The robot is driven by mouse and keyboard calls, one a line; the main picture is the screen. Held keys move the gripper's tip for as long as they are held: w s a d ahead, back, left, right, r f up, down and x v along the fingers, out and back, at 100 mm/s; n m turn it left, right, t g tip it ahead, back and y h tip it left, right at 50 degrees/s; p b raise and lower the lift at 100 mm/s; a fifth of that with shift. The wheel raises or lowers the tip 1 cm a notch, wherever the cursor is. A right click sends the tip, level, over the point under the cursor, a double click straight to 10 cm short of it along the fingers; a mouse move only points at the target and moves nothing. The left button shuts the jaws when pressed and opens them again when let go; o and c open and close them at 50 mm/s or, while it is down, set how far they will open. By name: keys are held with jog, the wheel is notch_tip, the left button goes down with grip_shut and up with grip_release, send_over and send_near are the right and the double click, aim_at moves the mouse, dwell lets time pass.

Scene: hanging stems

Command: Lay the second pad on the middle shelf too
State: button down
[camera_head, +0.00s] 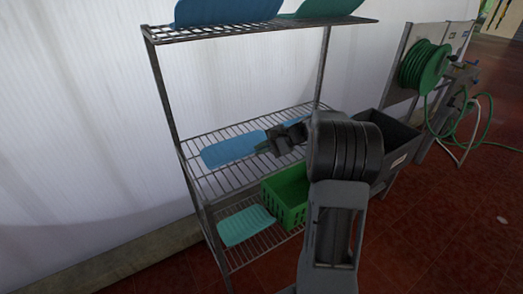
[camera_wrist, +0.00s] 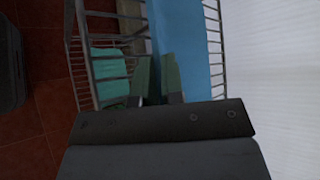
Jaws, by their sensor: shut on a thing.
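A blue pad (camera_head: 232,150) lies on the wire middle shelf (camera_head: 205,180) of the rack, in its left part. More blue (camera_head: 293,146) shows beside my gripper (camera_head: 272,142), over the same shelf; I cannot tell how the blue pieces overlap. My gripper is shut on a blue pad, low over the middle shelf. In the wrist view blue pad surface (camera_wrist: 190,45) runs past my fingers (camera_wrist: 159,75). My wrist and arm hide the right part of the shelf in the head view.
The top shelf (camera_head: 220,34) holds a blue pad (camera_head: 225,11) and a green pad (camera_head: 325,8). Below are a teal pad (camera_head: 245,226) and a green crate (camera_head: 286,196). A grey bin (camera_head: 397,145) and hose reel (camera_head: 424,66) stand right. A white wall (camera_head: 90,120) is behind.

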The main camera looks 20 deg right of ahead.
jog(key=shift+f, duration=0.3)
jog(key=shift+f, duration=0.15)
jog(key=c, duration=1.2)
grip_release()
jog(key=shift+c, duration=0.2)
